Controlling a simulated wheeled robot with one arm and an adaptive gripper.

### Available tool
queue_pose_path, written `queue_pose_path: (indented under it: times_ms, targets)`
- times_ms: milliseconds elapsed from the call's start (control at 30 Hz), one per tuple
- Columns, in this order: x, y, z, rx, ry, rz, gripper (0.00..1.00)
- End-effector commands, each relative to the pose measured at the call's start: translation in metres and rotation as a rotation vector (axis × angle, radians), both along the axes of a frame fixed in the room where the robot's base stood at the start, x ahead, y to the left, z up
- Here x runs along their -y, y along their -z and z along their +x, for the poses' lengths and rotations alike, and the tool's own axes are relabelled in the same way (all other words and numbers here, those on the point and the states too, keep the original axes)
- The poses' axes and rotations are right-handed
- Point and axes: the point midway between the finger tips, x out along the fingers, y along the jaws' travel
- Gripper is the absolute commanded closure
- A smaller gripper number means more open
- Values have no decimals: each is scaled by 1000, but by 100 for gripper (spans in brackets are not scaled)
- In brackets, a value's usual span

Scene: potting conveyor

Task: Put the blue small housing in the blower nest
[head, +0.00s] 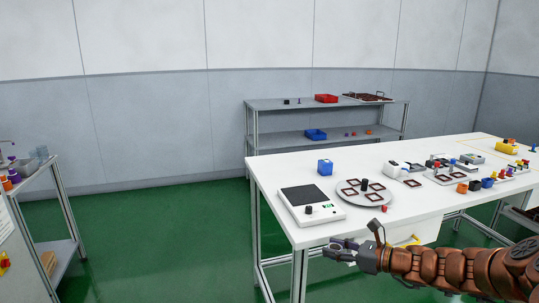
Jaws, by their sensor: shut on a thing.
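My gripper (345,248) is in front of the white table's near edge, beside the table leg and apart from the things on top. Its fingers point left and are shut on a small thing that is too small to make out. A blue box (325,167) stands at the table's back left. I cannot tell which is the small housing. A small white unit (392,168) stands behind the round plate; I cannot tell whether it is the blower or where its nest is.
The white table (261,163) holds a scale (311,203) and a round grey plate (349,201) with several dark red square frames. Several small coloured parts stand at right. A grey shelf (285,147) with red and blue bins is behind. Green floor is open at left.

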Motion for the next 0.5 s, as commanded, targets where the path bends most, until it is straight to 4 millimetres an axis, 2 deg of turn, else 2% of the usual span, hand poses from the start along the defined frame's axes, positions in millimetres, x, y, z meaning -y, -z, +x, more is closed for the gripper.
queue_pose_path:
  times_ms: [33,500]
  targets:
    - [0,-11,0,-2,0,1,78]
    - [1,-51,1,-2,2,2,78]
